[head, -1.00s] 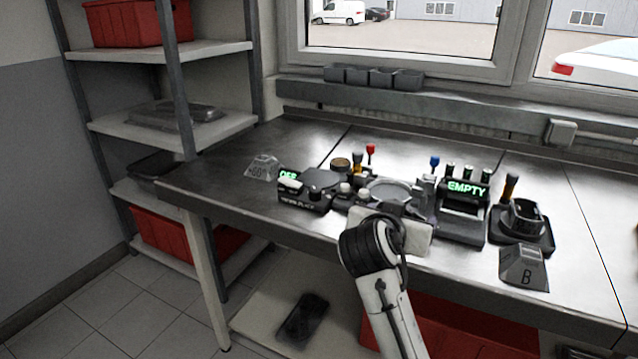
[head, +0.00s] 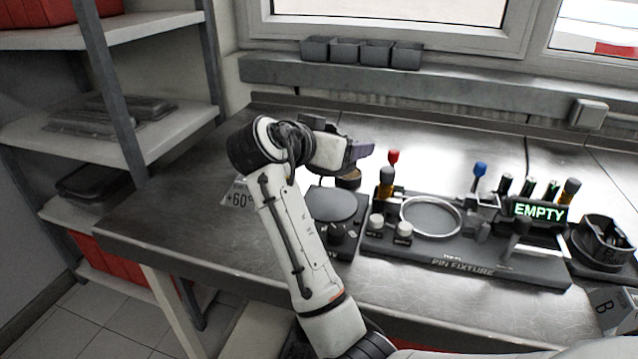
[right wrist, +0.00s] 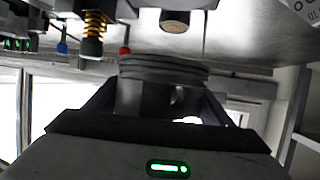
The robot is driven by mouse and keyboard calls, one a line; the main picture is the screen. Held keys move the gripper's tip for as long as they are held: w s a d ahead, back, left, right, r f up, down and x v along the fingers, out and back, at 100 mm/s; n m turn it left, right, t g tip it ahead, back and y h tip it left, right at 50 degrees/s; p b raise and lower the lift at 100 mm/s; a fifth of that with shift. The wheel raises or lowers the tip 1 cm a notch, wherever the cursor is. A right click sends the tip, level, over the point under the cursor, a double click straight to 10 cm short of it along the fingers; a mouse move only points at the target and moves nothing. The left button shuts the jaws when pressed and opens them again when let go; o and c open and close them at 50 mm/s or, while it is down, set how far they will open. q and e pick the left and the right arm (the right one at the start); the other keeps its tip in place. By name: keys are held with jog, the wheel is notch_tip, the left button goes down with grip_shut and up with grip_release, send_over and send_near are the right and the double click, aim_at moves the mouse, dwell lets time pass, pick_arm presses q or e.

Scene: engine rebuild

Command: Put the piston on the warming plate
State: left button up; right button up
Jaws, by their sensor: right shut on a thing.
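My right gripper (head: 358,150) is raised above the bench, behind and slightly right of the warming plate. In the right wrist view it (right wrist: 160,105) is shut on the piston (right wrist: 162,72), a dark grey cylinder with ring grooves. My left gripper is not in view.
A small brown-topped cylinder (head: 348,180) and orange-and-black (head: 384,184) and red-topped (head: 393,160) tools stand behind. The bench's back left is clear.

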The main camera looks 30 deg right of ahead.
send_over(338, 194)
notch_tip(338, 194, down, 4)
jog(key=shift+s+d+f, duration=0.1)
jog(key=shift+f, duration=2.3)
jog(key=o, duration=1.1)
jog(key=shift+f, duration=0.1)
jog(key=v, duration=0.7)
jog(key=shift+a+b, duration=0.25)
jog(key=shift+b, duration=0.05)
